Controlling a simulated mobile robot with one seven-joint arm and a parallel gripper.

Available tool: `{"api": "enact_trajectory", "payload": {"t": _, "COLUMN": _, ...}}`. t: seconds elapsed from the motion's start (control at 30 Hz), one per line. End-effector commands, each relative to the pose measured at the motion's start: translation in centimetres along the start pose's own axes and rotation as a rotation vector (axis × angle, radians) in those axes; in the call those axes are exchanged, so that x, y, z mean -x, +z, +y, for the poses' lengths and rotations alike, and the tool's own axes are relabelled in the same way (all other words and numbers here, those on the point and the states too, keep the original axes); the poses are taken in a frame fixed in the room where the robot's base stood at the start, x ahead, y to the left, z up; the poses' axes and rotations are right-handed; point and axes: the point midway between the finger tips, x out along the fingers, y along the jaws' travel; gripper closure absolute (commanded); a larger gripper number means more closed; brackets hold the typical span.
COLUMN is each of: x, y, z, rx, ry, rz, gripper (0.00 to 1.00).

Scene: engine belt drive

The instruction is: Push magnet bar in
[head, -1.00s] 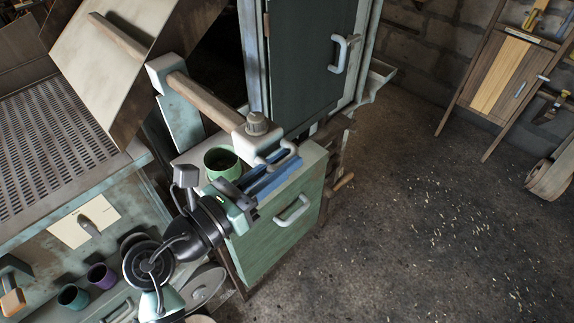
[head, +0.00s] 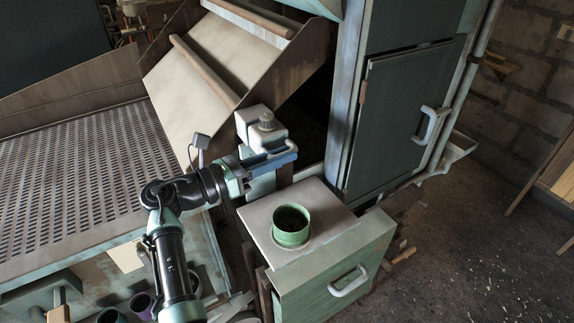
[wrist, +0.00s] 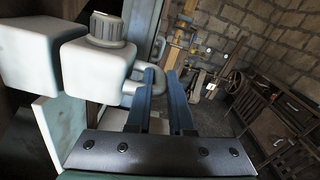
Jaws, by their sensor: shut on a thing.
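The magnet bar's white end block (head: 268,135) with a grey knob (head: 266,119) sits close against another white block (head: 246,117) on the machine. A looped pale handle (head: 281,149) is on its front. In the wrist view the end block (wrist: 97,68) is left of the fingers, beside the other white block (wrist: 42,55). My gripper (head: 288,158) has long blue fingers, shut on the handle. The wrist view shows the handle loop (wrist: 130,88) reaching the fingertips (wrist: 160,72). The bar's shaft between the blocks is hidden.
A green cup (head: 291,226) stands on the green drawer cabinet (head: 335,268) below my gripper. A tall cabinet with a dark door (head: 405,115) rises to the right. A perforated table (head: 85,175) lies left.

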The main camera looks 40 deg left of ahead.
Motion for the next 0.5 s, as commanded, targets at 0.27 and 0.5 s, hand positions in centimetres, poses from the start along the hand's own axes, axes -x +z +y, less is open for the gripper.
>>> {"api": "enact_trajectory", "payload": {"t": 0.27, "x": 0.00, "y": 0.13, "z": 0.53, "rx": -0.001, "ry": 0.002, "rz": 0.000, "gripper": 1.00}}
{"api": "enact_trajectory", "payload": {"t": 0.5, "x": 0.03, "y": 0.23, "z": 0.58, "rx": -0.002, "ry": 0.005, "rz": -0.001, "gripper": 0.78}}
